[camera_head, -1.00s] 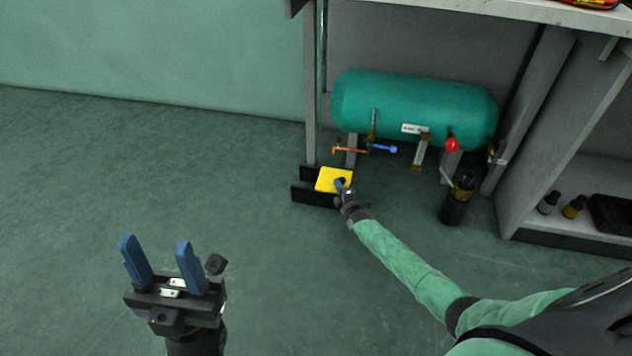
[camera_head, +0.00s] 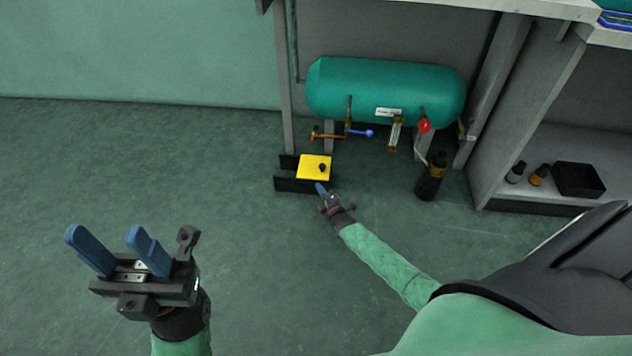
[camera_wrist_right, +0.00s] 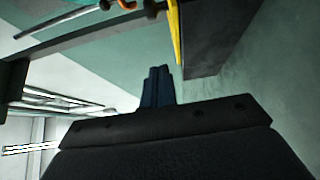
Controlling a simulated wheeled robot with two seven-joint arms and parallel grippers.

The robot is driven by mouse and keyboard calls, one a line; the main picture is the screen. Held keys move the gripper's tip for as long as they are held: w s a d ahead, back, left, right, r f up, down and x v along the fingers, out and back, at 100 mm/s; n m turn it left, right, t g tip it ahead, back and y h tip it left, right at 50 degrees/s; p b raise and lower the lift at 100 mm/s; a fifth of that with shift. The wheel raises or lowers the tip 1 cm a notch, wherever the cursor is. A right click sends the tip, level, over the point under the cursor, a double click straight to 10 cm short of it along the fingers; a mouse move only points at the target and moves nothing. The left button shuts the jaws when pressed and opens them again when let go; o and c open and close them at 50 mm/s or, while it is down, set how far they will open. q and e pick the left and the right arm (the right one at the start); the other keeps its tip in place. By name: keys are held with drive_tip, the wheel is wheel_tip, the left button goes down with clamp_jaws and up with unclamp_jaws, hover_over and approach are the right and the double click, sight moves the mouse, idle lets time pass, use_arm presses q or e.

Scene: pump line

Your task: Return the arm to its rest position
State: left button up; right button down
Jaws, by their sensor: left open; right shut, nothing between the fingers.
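My right gripper (camera_head: 320,188) is at the end of the green-sleeved arm in the head view. It is shut and empty, just below the yellow plate (camera_head: 312,165) with a dark knob (camera_head: 322,168). In the right wrist view its blue fingers (camera_wrist_right: 158,88) are together, and the yellow plate's edge (camera_wrist_right: 175,30) stands close beyond them. I cannot tell for sure whether they touch the plate, but they look apart from it. My left gripper (camera_head: 118,250) is open and empty at the lower left, over bare floor.
A teal tank (camera_head: 385,90) with an orange-handled valve (camera_head: 325,136), blue handle and red knob (camera_head: 424,125) stands behind. A dark bottle (camera_head: 431,178) stands right of my right arm. A shelf unit (camera_head: 545,165) is at the right. The floor at left is clear.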

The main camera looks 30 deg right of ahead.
drive_tip(key=shift+s, duration=0.25)
